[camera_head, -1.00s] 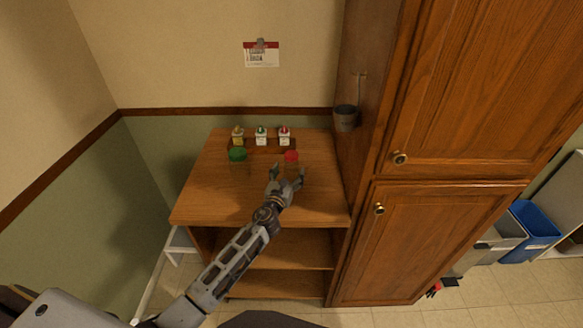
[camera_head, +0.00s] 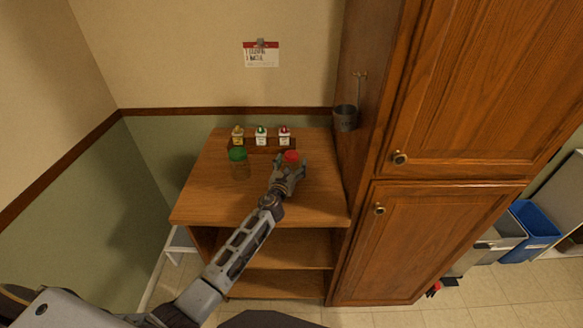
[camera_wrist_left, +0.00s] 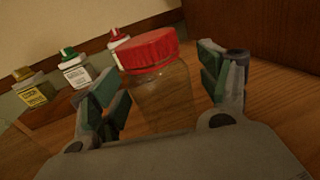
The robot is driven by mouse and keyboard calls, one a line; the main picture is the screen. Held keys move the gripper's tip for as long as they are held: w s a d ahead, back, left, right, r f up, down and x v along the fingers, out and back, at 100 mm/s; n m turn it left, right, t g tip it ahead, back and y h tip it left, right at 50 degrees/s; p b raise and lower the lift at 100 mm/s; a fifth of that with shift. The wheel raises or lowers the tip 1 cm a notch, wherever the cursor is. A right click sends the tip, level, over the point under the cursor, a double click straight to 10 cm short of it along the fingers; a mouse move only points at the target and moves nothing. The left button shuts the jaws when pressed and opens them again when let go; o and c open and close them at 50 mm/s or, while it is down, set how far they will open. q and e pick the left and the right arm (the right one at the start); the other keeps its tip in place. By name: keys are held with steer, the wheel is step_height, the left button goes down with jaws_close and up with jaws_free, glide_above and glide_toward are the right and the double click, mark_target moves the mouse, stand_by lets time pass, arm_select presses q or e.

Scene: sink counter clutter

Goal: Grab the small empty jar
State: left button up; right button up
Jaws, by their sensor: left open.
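A small clear jar with a red lid (camera_head: 291,157) stands on the wooden shelf top, and it looks empty. In the left wrist view the jar (camera_wrist_left: 160,95) stands upright between the two fingers. My left gripper (camera_head: 290,166) is open around the jar; in the wrist view its green-padded fingers (camera_wrist_left: 162,92) sit on either side, with a visible gap at the right finger. Whether the left finger touches the glass I cannot tell. A second jar with a green lid (camera_head: 238,164) stands to the left on the same top. My right gripper is not in view.
Three small bottles stand in a row on a dark wooden rack (camera_head: 261,146) behind the jars. A tall wooden cabinet (camera_head: 440,200) bounds the right side, with a small dark bucket (camera_head: 345,118) hanging on it. The front of the shelf top (camera_head: 225,205) is clear.

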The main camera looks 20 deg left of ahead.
mark_target(291, 154)
arm_select(q)
steer(key=shift+c, duration=0.2)
steer(key=c, duration=1.1)
steer(key=shift+r, duration=0.1)
steer(key=shift+c, duration=0.2)
steer(key=shift+r+p, duration=0.65)
steer(key=shift+r, duration=0.3)
step_height(291, 154, up, 6)
steer(key=shift+r+p, duration=0.1)
steer(key=shift+p, duration=1.15)
steer(key=shift+r, duration=0.85)
